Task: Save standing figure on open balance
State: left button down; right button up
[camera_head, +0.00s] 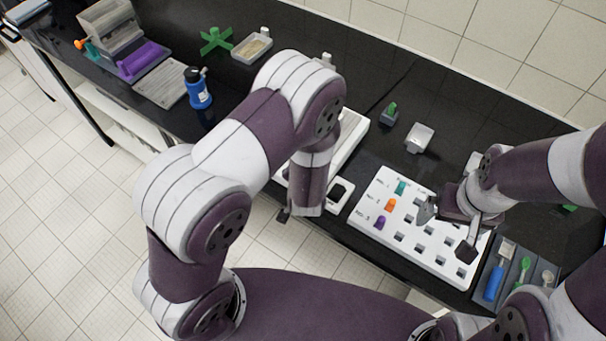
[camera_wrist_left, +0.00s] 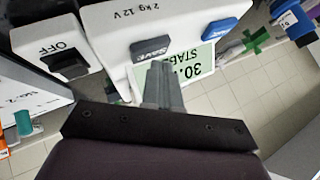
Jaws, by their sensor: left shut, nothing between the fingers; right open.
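The balance (camera_head: 352,138) is a white unit on the black bench, mostly hidden behind my left arm in the head view. In the left wrist view the white balance body (camera_wrist_left: 120,17) shows a display (camera_wrist_left: 200,62) reading 30 and more, with STABLE, upside down; the remaining digits are hidden. A grey-blue SAVE button (camera_wrist_left: 150,47) lies beside the display, and a blue button (camera_wrist_left: 219,29) is farther right. My left gripper (camera_wrist_left: 160,72) is shut and empty, its tips close to the SAVE button; contact cannot be told. My right gripper (camera_head: 447,230) is open and empty over the white peg board.
A white switch box (camera_head: 334,205) marked OFF sits beside the balance. The white board (camera_head: 371,216) holds teal, orange and purple pieces. A tool tray (camera_head: 508,276) stands right of it. A blue bottle (camera_head: 198,90) and green cross (camera_head: 215,40) stand farther left.

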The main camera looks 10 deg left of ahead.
pick_arm(q)
jog(key=shift+f+b, duration=0.35)
jog(key=shift+f, duration=0.1)
dwell(0.6)
jog(key=shift+r, duration=0.1)
jog(key=shift+r+p, duration=0.8)
jog(key=shift+p, duration=0.15)
jog(key=shift+r, duration=0.1)
notch_tip(320, 180, up, 5)
jog(key=p, duration=0.5)
dwell(0.5)
